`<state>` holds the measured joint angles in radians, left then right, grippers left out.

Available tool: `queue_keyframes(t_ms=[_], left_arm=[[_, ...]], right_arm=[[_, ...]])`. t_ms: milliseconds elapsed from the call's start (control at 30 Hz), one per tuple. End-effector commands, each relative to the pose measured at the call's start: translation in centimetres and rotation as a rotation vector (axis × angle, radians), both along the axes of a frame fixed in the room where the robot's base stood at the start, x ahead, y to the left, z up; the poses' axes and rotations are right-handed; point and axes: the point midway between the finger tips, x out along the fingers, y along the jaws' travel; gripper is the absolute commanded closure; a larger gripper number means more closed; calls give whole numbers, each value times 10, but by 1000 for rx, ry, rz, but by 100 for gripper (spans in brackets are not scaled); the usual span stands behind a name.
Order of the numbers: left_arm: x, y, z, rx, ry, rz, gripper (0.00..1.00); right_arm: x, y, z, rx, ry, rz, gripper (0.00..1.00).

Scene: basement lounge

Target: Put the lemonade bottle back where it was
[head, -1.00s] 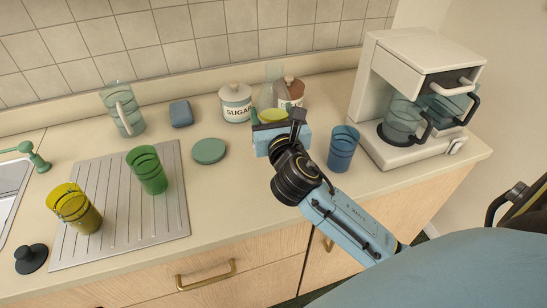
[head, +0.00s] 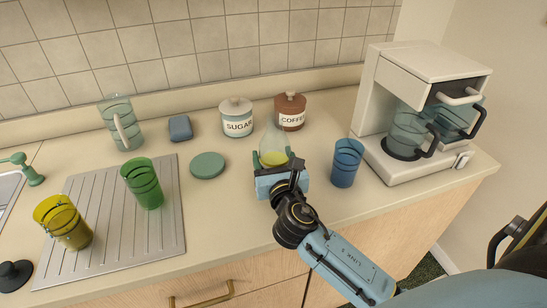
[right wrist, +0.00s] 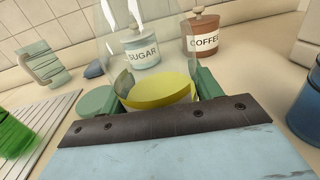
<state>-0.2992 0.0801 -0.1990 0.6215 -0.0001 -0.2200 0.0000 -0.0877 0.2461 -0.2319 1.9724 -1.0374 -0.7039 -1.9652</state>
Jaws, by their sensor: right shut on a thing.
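The lemonade bottle (head: 273,143) is clear glass, narrow at the neck, with yellow liquid low inside. My right gripper (head: 280,170) is shut on its lower part, near the front half of the counter. The bottle looks upright. Its base is hidden behind the gripper, so I cannot tell whether it touches the counter. In the right wrist view the bottle (right wrist: 158,92) stands between the two green fingers, its top cut off by the frame edge. My left gripper is not in view.
A blue cup (head: 346,163) stands close right of the gripper, beside the coffee machine (head: 378,120). Sugar (head: 237,120) and coffee (head: 290,112) canisters stand behind. A green disc (head: 207,165) lies left. Green (head: 143,183) and yellow (head: 63,222) cups stand on the ribbed drainboard (head: 115,250).

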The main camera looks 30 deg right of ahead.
Motion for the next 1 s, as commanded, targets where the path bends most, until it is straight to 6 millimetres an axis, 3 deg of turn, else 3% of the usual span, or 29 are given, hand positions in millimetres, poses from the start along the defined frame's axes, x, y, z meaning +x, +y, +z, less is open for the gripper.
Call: queue_keyframes(t_ms=[33,200,567,1000], left_arm=[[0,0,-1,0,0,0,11],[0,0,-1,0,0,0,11],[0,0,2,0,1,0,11],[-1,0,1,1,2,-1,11]], right_arm=[[0,0,-2,-1,1,0,35],[0,0,-1,-1,1,1,15],[-2,1,2,1,2,1,15],[-84,30,1,1,4,1,15]])
